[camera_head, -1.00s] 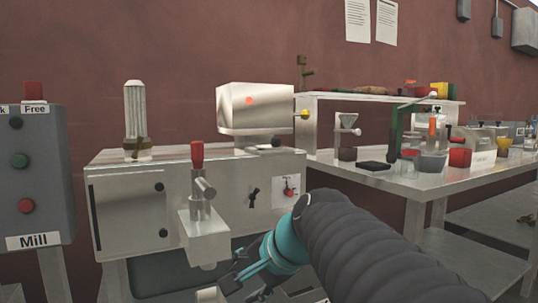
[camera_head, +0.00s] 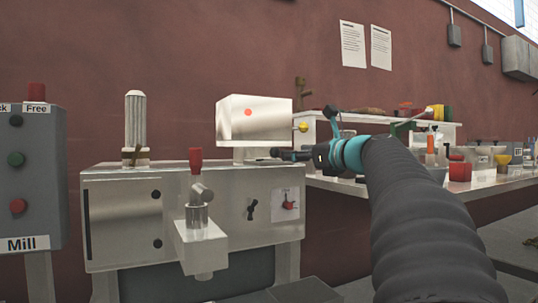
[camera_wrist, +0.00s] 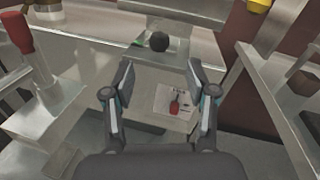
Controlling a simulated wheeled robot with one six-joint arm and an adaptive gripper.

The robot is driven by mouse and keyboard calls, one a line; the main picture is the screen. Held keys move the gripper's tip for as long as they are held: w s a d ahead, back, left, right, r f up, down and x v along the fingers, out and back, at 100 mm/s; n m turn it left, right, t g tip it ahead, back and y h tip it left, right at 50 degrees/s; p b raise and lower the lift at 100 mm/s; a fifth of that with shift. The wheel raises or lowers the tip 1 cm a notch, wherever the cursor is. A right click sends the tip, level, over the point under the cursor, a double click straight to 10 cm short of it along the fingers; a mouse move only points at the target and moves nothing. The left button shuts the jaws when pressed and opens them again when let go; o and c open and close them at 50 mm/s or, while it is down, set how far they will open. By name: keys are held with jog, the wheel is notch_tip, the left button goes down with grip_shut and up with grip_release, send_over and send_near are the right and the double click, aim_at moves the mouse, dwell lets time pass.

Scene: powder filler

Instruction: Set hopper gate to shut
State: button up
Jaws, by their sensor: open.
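The pale metal filler cabinet (camera_head: 120,222) stands at left centre in the head view. A boxy metal head (camera_head: 253,118) with a red dot sits above its right end. A red-handled switch (camera_head: 289,205) on a white labelled plate is on its front; it also shows in the wrist view (camera_wrist: 174,106). A black ball knob (camera_wrist: 159,41) shows beyond my fingertips in the wrist view. I cannot tell which part is the hopper gate. My gripper (camera_head: 300,133) is open and empty at the cabinet's upper right; its spread fingers also show in the wrist view (camera_wrist: 160,75).
A yellow knob (camera_head: 303,127) is beside the metal head. A red-topped post (camera_head: 196,162) stands at the cabinet's front. A bench (camera_head: 440,200) crowded with containers is at right. The grey Mill control box (camera_head: 30,180) is at left.

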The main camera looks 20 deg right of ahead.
aim_at(279, 152)
jog(key=x, duration=0.9)
jog(key=shift+w+a, duration=0.1)
jog(key=shift+w, duration=0.05)
grip_shut()
